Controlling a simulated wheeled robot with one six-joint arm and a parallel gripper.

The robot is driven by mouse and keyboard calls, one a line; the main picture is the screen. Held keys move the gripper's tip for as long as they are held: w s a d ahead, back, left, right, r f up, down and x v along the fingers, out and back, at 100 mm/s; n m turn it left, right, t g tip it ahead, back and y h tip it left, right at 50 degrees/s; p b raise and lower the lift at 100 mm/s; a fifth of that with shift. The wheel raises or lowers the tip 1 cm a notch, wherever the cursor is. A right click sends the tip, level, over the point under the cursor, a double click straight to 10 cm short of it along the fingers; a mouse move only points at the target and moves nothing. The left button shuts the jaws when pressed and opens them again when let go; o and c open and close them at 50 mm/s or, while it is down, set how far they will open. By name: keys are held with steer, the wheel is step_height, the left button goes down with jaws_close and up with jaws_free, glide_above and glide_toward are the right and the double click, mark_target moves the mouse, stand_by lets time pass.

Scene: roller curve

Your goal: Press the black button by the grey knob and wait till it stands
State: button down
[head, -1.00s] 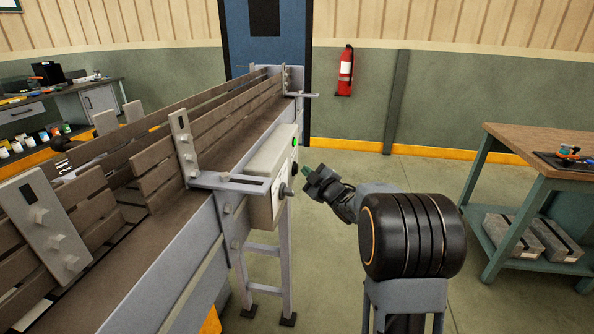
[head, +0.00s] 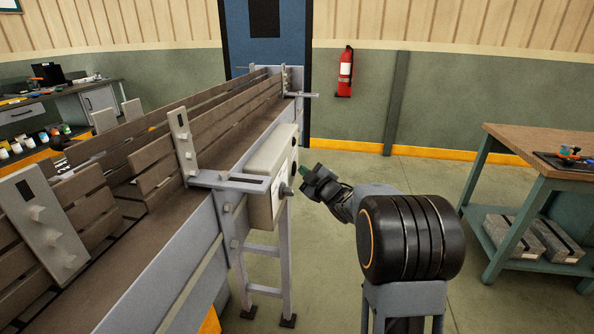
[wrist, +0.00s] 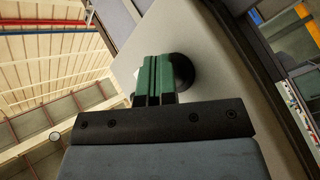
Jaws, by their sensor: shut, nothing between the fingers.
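The pale control box (head: 268,155) hangs on the near side of the conveyor. The grey knob (head: 285,190) sticks out at its lower front corner. The black button (head: 294,167) is a small dark spot on the box's face, beyond the knob. In the wrist view a dark round button (wrist: 184,70) shows partly behind the fingers. My gripper (head: 306,171) is shut and empty, its green fingertips pointing at the box face near the button. In the wrist view the shut fingers (wrist: 152,78) overlap the dark round; whether they touch it I cannot tell.
The conveyor (head: 175,225) with brown side slats runs from front left to the back. A wooden-topped workbench (head: 540,145) stands at the right. A fire extinguisher (head: 345,72) hangs on the back wall. The floor between box and workbench is clear.

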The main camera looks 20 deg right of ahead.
steer(key=shift+s+d, duration=0.1)
steer(key=shift+d, duration=0.05)
steer(key=shift+s+d, duration=0.35)
steer(key=shift+d, duration=0.25)
steer(key=shift+d, duration=0.1)
steer(key=shift+s+d, duration=0.4)
steer(key=shift+d, duration=0.3)
steer(key=shift+s+d, duration=0.45)
steer(key=shift+d, duration=0.25)
steer(key=shift+s+d, duration=0.4)
steer(key=shift+d, duration=0.3)
